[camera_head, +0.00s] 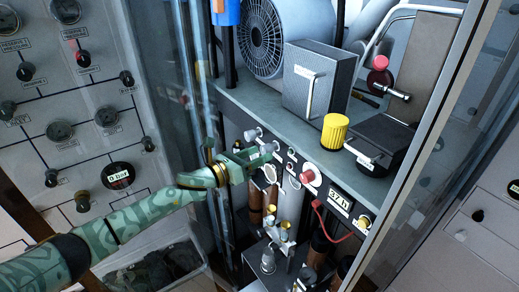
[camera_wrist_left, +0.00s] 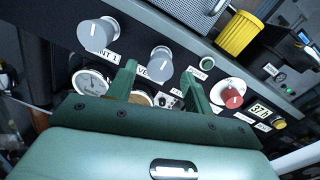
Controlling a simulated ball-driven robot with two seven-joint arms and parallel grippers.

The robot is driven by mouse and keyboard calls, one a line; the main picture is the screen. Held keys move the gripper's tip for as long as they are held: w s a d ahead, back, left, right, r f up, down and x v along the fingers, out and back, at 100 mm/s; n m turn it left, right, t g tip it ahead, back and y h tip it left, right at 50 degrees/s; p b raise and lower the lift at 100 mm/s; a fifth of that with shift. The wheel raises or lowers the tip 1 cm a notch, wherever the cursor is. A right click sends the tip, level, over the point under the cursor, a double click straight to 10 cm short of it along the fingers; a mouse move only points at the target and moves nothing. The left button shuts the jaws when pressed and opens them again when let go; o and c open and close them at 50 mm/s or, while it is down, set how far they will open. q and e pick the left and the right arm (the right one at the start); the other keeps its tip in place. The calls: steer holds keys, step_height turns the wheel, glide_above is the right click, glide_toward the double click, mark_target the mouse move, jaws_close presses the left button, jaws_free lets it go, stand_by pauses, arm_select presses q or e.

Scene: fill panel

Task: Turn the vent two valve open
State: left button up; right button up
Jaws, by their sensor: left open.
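The vent two valve appears to be the second grey knob (camera_wrist_left: 160,62) in the left wrist view. In the head view this knob (camera_head: 269,147) is partly hidden at my fingers. My left gripper (camera_wrist_left: 161,82) is open, with its two fingers reaching toward the panel, one on each side of the area below the knob. Contact cannot be told. In the head view the left gripper (camera_head: 262,162) is at the panel front. My right gripper is not in view.
Another grey knob (camera_wrist_left: 97,33), labelled "NT 1", sits left of it. Round gauges (camera_wrist_left: 90,82) lie below. A red knob (camera_wrist_left: 232,99) and a numeric display (camera_wrist_left: 263,113) are to the right. A shelf (camera_head: 240,99) with a yellow cap (camera_head: 335,132) overhangs the panel.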

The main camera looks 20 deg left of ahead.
arm_select(q)
steer(key=shift+w+d, duration=0.35)
steer(key=shift+w, duration=0.15)
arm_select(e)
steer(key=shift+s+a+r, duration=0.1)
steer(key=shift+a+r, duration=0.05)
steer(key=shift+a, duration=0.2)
arm_select(q)
steer(key=c, duration=1)
steer(key=shift+o, duration=0.2)
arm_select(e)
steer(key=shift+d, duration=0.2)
arm_select(q)
steer(key=shift+n, duration=0.3)
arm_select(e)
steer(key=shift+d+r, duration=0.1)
